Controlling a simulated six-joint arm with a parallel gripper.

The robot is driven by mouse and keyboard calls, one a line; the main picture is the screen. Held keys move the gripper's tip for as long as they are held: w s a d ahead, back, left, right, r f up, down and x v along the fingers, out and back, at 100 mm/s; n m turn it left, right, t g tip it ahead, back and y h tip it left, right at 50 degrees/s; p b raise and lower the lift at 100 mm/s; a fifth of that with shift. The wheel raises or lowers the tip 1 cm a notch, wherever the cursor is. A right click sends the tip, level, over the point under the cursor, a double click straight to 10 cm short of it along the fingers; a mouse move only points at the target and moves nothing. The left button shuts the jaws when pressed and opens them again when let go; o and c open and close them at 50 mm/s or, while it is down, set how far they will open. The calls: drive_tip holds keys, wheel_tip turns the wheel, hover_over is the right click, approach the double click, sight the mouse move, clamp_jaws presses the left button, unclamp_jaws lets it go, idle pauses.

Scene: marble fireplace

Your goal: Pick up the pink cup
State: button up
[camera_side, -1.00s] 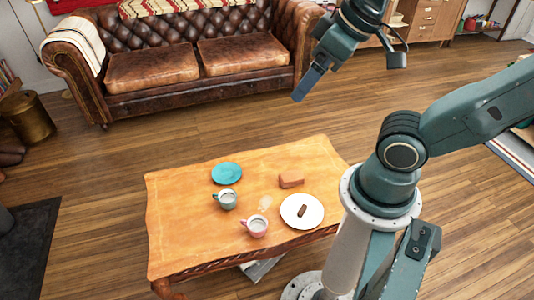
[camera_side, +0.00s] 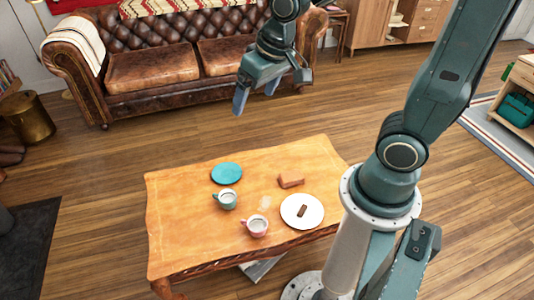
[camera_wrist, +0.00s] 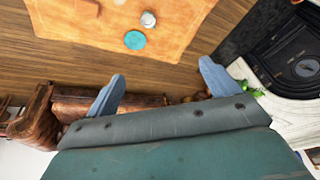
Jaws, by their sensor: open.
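The pink cup (camera_side: 257,226) stands upright on the wooden table (camera_side: 180,240), near its front edge in the side view, with its handle to the left. A teal cup (camera_side: 228,199) stands behind and left of it. My gripper (camera_side: 254,97) is open and empty, high above and beyond the table's far edge. Its two blue fingers also show spread apart in the wrist view (camera_wrist: 162,85). That view shows a teal plate (camera_wrist: 135,40) and a cup (camera_wrist: 148,19) beside it. I cannot make out the pink cup there.
The teal plate (camera_side: 227,173) lies behind the teal cup. A white plate (camera_side: 291,217) holding a small dark brown piece is right of the pink cup, and a brown block (camera_side: 291,180) lies behind it. A leather sofa (camera_side: 155,68) stands beyond the table. The table's left side is clear.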

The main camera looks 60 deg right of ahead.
drive_tip(key=w+f+m+g, duration=0.1)
drive_tip(key=w+f, duration=0.4)
drive_tip(key=f, duration=0.3)
drive_tip(key=m+g, duration=0.3)
drive_tip(key=m, duration=0.1)
hover_over(257, 230)
wheel_tip(257, 230, down, 32)
drive_tip(key=shift+w+r, duration=0.1)
drive_tip(key=shift+r, duration=0.1)
drive_tip(key=shift+f, duration=4.3)
drive_tip(key=shift+d+f, duration=0.1)
drive_tip(key=shift+f, duration=2.5)
